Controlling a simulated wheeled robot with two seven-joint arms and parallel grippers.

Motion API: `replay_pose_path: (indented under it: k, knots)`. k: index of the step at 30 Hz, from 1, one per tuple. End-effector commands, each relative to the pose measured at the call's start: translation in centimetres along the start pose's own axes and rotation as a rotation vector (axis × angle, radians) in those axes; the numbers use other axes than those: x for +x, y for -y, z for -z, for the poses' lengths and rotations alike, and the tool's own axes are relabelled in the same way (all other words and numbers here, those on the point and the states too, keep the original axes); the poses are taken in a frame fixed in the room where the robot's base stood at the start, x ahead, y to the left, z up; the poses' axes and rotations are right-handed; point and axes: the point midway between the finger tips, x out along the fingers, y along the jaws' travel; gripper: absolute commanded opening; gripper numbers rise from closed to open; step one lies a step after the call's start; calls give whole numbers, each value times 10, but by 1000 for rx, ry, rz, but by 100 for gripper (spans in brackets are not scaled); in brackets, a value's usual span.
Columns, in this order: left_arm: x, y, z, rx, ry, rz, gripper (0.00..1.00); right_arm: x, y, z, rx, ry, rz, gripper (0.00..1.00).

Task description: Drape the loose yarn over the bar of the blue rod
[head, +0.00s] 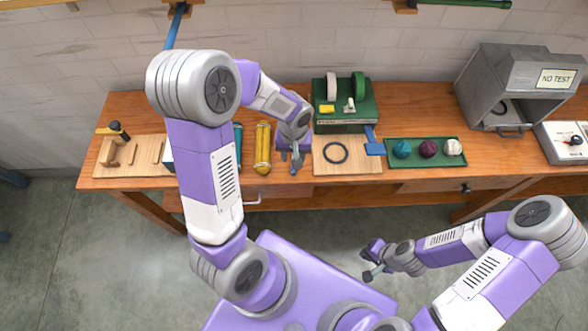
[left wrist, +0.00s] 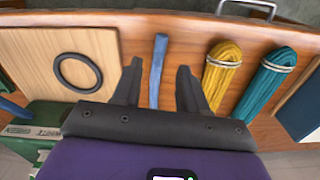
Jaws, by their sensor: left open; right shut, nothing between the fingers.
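The loose yarn is a blue strand (left wrist: 159,62) lying on the table in the left wrist view, between the fingers of my left gripper (left wrist: 155,85). In the head view my left gripper (head: 292,162) is open over the table, right of the yellow skein, and mostly hides the yarn. It does not appear closed on the strand. The blue rod (head: 174,30) sticks out from the wall at the upper left of the head view, its lower end cut off by my left arm. My right gripper (head: 371,268) is shut and empty, low in front of the table.
A banded yellow skein (head: 262,148) and a teal skein (left wrist: 264,82) lie beside the yarn. A board with a black ring (head: 335,152) lies to the right, then a green tray (head: 397,160) with three balls. A green machine (head: 345,115) stands behind.

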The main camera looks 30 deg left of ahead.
Motion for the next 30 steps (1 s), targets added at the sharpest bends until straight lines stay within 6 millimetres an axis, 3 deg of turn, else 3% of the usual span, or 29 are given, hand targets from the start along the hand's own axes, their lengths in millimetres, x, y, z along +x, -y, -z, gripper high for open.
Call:
replay_pose_path:
  k: [1,6,12,23,30]
  knots:
    - [14,0,0,0,2,1,43,11,-4,0,0,0,0,0]
    - [39,0,0,1,1,0,43,29,-11,1,0,0,0,0]
    - [58,0,0,1,0,0,43,46,-17,2,0,0,0,0]
    - [60,0,0,1,0,-1,43,48,-18,2,0,-1,0,0]
    - [60,0,0,1,0,-1,25,48,-18,2,0,-1,0,0]
